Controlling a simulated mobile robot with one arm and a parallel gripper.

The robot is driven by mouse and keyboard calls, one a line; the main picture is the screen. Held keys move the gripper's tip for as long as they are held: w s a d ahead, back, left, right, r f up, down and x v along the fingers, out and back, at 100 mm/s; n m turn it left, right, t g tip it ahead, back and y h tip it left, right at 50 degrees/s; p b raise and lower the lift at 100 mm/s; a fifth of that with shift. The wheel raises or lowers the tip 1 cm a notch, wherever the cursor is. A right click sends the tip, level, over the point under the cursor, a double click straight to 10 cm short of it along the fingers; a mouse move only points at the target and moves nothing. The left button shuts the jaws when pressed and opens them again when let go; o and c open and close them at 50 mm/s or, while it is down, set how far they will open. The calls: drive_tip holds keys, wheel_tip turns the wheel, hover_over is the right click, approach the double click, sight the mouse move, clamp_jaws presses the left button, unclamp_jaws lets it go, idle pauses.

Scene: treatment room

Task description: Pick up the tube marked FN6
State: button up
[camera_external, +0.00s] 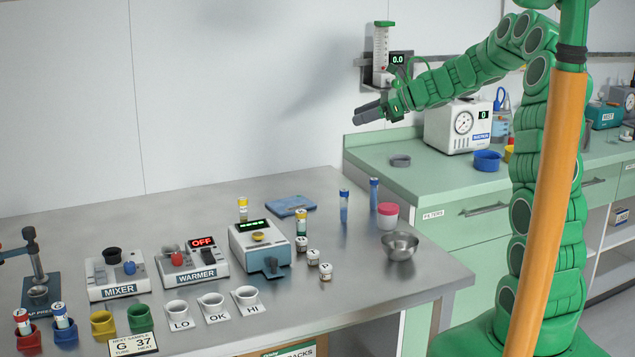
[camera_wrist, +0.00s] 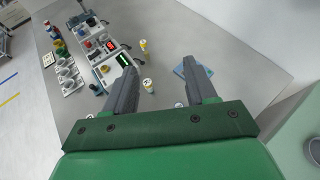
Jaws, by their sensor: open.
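No marking FN6 can be read on any tube in these frames. A yellow-capped tube (camera_external: 242,208) stands at the back of the steel table, and a green-capped tube (camera_external: 301,222) with a label stands right of the grey device. Two blue-capped tubes (camera_external: 344,205) (camera_external: 373,193) stand farther right. A red-capped tube (camera_external: 22,322) and a blue-capped tube (camera_external: 60,316) sit in cups at front left. My gripper (camera_external: 367,113) is open and empty, high above the table's back right. In the wrist view its fingers (camera_wrist: 158,70) are spread apart, with a yellow-topped tube (camera_wrist: 144,46) beyond them.
The mixer (camera_external: 116,277), warmer (camera_external: 194,271) and grey device (camera_external: 258,246) stand across the table. White cups (camera_external: 212,307), small vials (camera_external: 313,257), a blue pad (camera_external: 290,205), a pink-lidded jar (camera_external: 388,215) and a steel bowl (camera_external: 400,245) are around them. The front right of the table is clear.

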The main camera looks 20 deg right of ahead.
drive_tip(key=w+d+f+m, duration=0.1)
drive_tip(key=w+d, duration=0.1)
approach(347, 198)
drive_tip(key=shift+t, duration=0.3)
drive_tip(key=x, duration=0.5)
drive_tip(key=shift+s+f, duration=0.15)
drive_tip(key=shift+x, duration=1.15)
drive_tip(key=shift+w+x, duration=0.25)
drive_tip(key=shift+x, duration=2.55)
drive_tip(key=shift+d, duration=0.15)
drive_tip(key=shift+c, duration=0.4)
drive_tip(key=c, duration=0.9)
